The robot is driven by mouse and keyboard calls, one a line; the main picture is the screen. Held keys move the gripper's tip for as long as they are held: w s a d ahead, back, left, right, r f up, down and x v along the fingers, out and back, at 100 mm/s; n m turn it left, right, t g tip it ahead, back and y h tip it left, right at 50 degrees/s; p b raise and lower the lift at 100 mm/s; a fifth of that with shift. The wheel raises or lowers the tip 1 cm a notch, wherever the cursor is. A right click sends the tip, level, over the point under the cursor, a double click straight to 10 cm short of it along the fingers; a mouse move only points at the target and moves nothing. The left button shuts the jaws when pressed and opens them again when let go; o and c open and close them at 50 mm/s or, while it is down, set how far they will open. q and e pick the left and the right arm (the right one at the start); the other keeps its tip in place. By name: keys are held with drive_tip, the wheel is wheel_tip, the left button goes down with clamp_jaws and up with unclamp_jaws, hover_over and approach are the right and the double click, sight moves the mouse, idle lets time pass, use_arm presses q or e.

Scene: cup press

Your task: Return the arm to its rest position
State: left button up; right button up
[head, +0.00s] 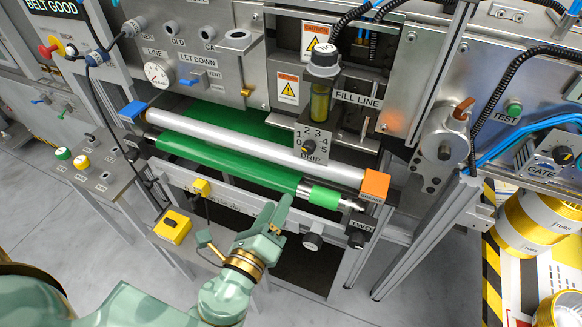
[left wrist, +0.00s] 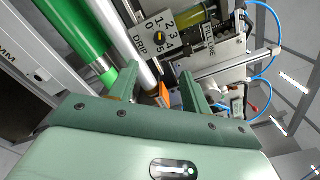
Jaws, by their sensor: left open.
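My left arm (head: 225,292), pale green with a brass-coloured wrist ring, comes in from the lower left in the head view. Its gripper (head: 276,208) reaches up toward the front of the machine, in front of the lower rail and below the green belt roller. In the left wrist view the two green fingers (left wrist: 160,84) stand apart with nothing held between them. The orange end block (left wrist: 165,95) of the silver bar shows through the gap, beyond the fingers. Whether the fingers touch the machine cannot be told. My right gripper is not in view.
The green roller (head: 228,163) and silver bar (head: 255,146) run across the machine's front. A yellow switch box (head: 172,227) juts out left of my gripper. The TWEEK knob (head: 357,238) is to its right. Yellow tubs (head: 547,215) stand far right. Grey floor lies below.

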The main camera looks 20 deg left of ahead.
use_arm(q)
drive_tip(key=s+a+f+n+g, duration=0.1)
drive_tip(key=s+f+n+g, duration=0.25)
drive_tip(key=f, duration=0.65)
drive_tip(key=s+f+n+g, duration=0.3)
drive_tip(key=s+f+n, duration=0.1)
drive_tip(key=f, duration=0.7)
drive_tip(key=s+a+f+n+g, duration=0.1)
drive_tip(key=s+f+n+g, duration=0.25)
drive_tip(key=f, duration=0.65)
drive_tip(key=s+a+f+n+g, duration=0.3)
drive_tip(key=s+f+n, duration=0.2)
drive_tip(key=s+f, duration=0.3)
drive_tip(key=s+a+f+n+g, duration=0.4)
drive_tip(key=s+f+n, duration=0.2)
drive_tip(key=s, duration=0.9)
wheel_tip(320, 180, down, 2)
drive_tip(key=shift+a+f+y, duration=0.2)
drive_tip(key=shift+f+y, duration=0.05)
drive_tip(key=shift+y, duration=0.05)
